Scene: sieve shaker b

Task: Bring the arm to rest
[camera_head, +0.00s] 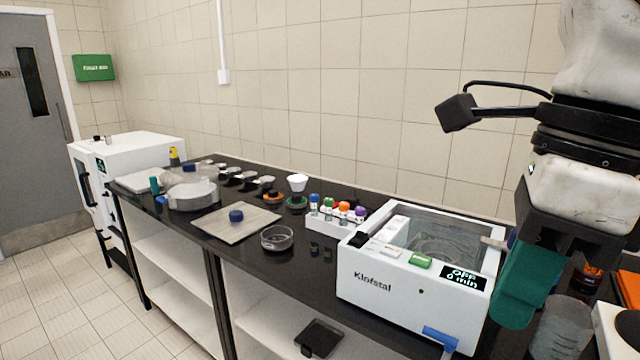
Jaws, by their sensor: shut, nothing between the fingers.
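My arm hangs down at the right side of the head view, with white and black links. My gripper (515,308) points down at the right with its teal fingers together and nothing seen between them. It shows in front of the right end of the black bench (305,258), just right of a white box-shaped machine (385,287) labelled Klofstal. I cannot tell whether the fingers touch the machine. A small black block on a cable juts left from my wrist.
A clear container (560,328) stands beside my gripper, with an orange item (628,285) further right. A rack of coloured-cap tubes (335,222), a glass dish (277,238) and a beige mat (215,228) lie along the bench. A white cabinet (135,160) stands far left. Open floor lies front left.

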